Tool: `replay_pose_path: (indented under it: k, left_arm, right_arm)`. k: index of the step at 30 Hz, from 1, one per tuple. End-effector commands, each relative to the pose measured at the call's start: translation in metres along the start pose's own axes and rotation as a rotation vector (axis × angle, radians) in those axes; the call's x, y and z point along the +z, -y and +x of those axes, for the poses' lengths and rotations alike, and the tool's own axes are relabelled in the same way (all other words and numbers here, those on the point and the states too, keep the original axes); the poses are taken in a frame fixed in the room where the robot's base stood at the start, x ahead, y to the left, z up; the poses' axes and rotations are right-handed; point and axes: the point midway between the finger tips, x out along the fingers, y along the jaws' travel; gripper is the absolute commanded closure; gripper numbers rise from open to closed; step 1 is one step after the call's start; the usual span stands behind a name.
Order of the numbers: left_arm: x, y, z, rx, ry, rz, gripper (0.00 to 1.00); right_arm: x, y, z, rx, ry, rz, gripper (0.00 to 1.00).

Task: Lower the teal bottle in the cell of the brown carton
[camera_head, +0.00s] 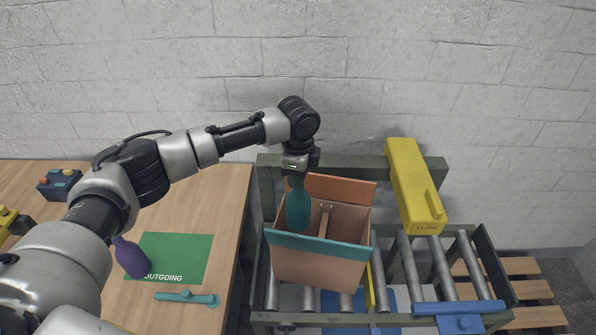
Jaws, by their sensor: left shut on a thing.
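The teal bottle (298,211) hangs upright under my left gripper (296,176), which is shut on its top. The brown carton (318,268) stands open on the roller conveyor. Its rear flap is orange and its front flap is teal. A divider (324,222) splits the inside. The bottle is over the left part of the carton, and its lower end shows just behind the teal front flap. I cannot tell how deep it is in the cell or whether it touches the bottom. My right gripper is not in view.
A purple bottle (130,258) lies on or by the green OUTGOING mat (190,257) on the wooden table. A teal handled tool (187,297) lies in front. A yellow block marked CLOSE (408,180) stands right of the carton. Bare rollers (440,265) lie to the right.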

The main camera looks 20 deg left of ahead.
Motion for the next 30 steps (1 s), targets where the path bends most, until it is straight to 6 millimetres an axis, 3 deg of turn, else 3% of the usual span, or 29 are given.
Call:
replay_pose_path:
  k: [30]
  left_arm:
    - [0.000, 0.000, 0.051, 0.001, -0.001, 0.001, 1.00]
  right_arm:
    - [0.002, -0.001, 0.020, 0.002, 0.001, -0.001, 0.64]
